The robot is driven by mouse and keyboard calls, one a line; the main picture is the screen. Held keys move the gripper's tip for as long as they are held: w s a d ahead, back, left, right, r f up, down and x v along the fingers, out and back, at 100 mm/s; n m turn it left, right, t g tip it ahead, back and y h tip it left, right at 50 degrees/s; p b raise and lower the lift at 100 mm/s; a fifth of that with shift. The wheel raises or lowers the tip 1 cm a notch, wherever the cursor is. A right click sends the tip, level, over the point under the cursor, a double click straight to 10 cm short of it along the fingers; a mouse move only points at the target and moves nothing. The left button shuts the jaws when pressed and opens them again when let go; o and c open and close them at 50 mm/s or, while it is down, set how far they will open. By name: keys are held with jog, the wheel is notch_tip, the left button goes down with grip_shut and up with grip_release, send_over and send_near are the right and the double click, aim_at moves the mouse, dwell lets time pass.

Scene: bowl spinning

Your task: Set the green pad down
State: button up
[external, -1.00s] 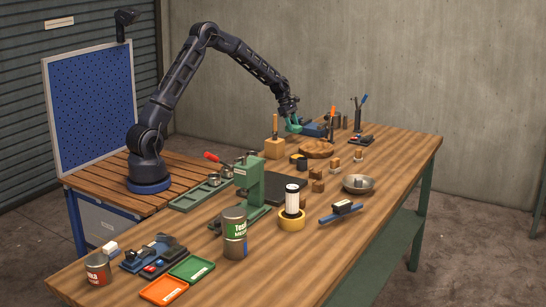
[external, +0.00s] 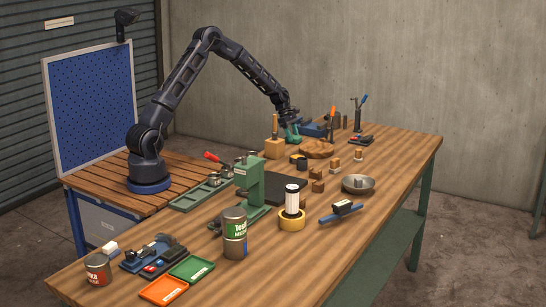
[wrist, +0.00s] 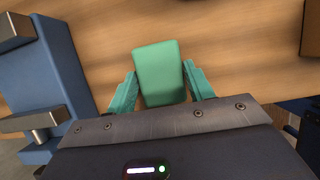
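The green pad (wrist: 160,65) is a pale green block with rounded corners in the wrist view. It sits between the two teal fingers of my gripper (wrist: 161,78), which meet its left and right sides. My gripper (external: 292,135) is low over the far part of the wooden workbench (external: 395,165), beside a blue vise-like tool (external: 314,130). The pad cannot be made out in the external view. Bare wood shows around it in the wrist view; whether it touches the bench is unclear.
In the wrist view the blue tool (wrist: 62,75) stands close on the left, and a brown wooden edge (wrist: 312,30) shows at top right. A wooden block with an upright handle (external: 275,147) and a round wooden board (external: 317,149) are near my gripper.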

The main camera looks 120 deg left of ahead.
jog(key=o, duration=0.3)
jog(key=shift+r, duration=0.1)
jog(key=v, duration=1.2)
jog(key=shift+w+r, duration=0.15)
